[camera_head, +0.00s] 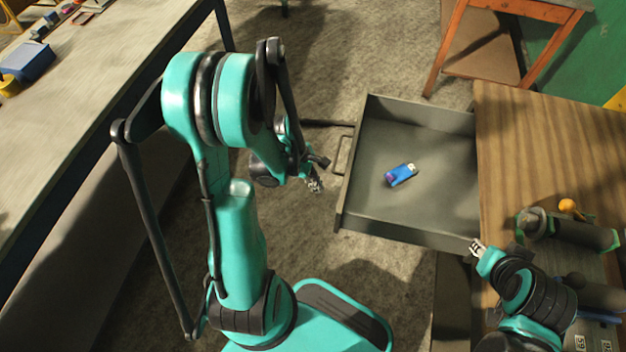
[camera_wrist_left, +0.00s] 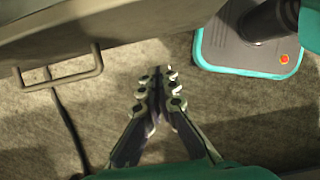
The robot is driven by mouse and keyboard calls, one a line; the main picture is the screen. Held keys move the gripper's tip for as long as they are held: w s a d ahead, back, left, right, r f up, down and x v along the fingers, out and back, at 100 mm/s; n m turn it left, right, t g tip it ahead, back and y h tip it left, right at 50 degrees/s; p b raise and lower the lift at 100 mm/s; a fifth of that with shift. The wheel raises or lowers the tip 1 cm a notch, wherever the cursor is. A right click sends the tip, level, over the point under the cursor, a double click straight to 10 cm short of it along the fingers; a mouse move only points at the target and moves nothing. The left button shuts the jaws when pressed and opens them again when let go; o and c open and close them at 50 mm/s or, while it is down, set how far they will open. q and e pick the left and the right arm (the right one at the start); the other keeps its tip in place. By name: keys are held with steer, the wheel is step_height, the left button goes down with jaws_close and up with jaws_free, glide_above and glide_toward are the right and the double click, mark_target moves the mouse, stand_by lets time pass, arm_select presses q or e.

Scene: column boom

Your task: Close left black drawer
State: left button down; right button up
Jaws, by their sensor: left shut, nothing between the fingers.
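The black drawer (camera_head: 408,150) is pulled out to the left from the wooden cabinet (camera_head: 540,150). A blue object (camera_head: 401,174) lies inside it. Its bar handle (camera_head: 343,155) is on the drawer's left-hand front. My left gripper (camera_head: 315,186) is shut and empty, just left of the drawer front and nearer to me than the handle. In the left wrist view, my left gripper (camera_wrist_left: 158,85) is over the floor, and the handle (camera_wrist_left: 58,75) is off to the left, apart from the fingers. My right gripper (camera_head: 478,247) is by the cabinet's near corner; its finger opening is too small to tell.
A long workbench (camera_head: 90,90) with tools and a blue box (camera_head: 27,62) runs along the left. An orange-framed stool (camera_head: 500,50) stands behind the drawer. Dark cylindrical items (camera_head: 575,233) lie on the cabinet top. Carpeted floor is free left of the drawer.

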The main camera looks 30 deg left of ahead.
arm_select(q)
steer(key=d, duration=0.1)
steer(key=w+d+f+b, duration=0.1)
steer(key=d, duration=0.2)
steer(key=shift+w+d+f, duration=0.25)
steer(key=shift+f, duration=0.15)
